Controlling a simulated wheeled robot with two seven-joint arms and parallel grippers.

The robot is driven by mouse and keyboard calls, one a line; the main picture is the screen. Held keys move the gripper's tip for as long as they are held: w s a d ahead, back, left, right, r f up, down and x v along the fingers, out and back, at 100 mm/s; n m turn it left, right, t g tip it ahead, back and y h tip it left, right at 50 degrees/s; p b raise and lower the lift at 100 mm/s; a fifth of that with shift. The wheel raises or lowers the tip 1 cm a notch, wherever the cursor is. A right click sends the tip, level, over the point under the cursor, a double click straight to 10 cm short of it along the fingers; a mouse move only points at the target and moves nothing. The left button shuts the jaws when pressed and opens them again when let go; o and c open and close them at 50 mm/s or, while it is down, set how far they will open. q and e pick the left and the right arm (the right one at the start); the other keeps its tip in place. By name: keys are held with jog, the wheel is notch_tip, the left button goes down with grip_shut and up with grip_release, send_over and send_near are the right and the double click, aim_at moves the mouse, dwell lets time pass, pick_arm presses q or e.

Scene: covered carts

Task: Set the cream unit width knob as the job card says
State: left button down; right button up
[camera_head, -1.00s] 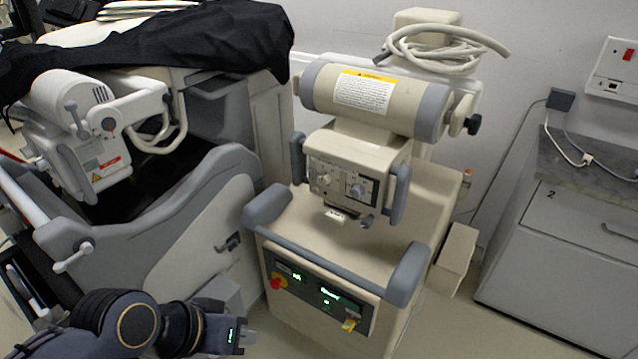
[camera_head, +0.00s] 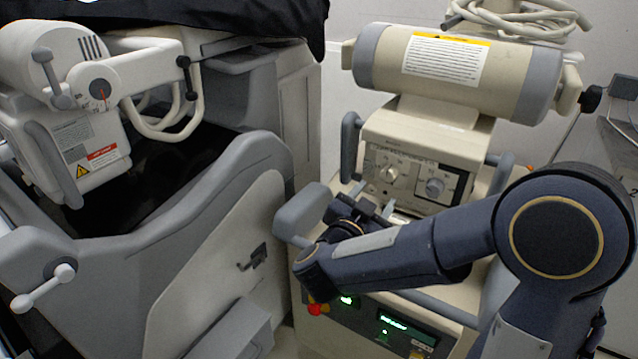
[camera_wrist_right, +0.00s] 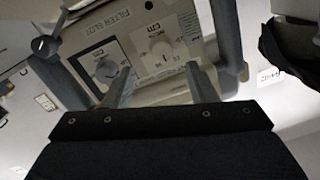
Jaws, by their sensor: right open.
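The cream unit (camera_head: 470,120) carries a control box with two knobs on its front. The left knob (camera_head: 390,174) is on a light panel and the right knob (camera_head: 434,187) on a dark-bordered one. In the right wrist view the box is upside down: the light-panel knob (camera_wrist_right: 163,56) lies between the fingertips in the picture, and the dark-panel knob (camera_wrist_right: 105,71) lies by the left fingertip. I cannot read which is the width knob. My right gripper (camera_wrist_right: 158,72) is open, its fingers pointing at the box; contact is not clear. In the head view my right gripper (camera_head: 372,208) is below the box, partly hidden by its arm. No job card is identifiable.
Grey handles (camera_head: 350,145) flank the control box. Below is a panel with a green display (camera_head: 405,328) and a red button (camera_head: 316,309). A grey and white machine (camera_head: 220,215), partly draped in black cloth (camera_head: 215,15), stands close at left.

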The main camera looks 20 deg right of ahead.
aim_at(386, 178)
pick_arm(q)
jog(key=shift+a+f, duration=0.35)
jog(key=shift+f, duration=0.05)
pick_arm(e)
jog(key=shift+h, duration=0.4)
jog(key=x, duration=0.7)
jog(key=shift+w+a+f, duration=0.15)
jog(key=shift+w+f, duration=0.05)
jog(key=shift+w, duration=0.15)
jog(key=c, duration=1)
pick_arm(q)
jog(key=shift+f+b, duration=0.15)
jog(key=shift+b, duration=0.2)
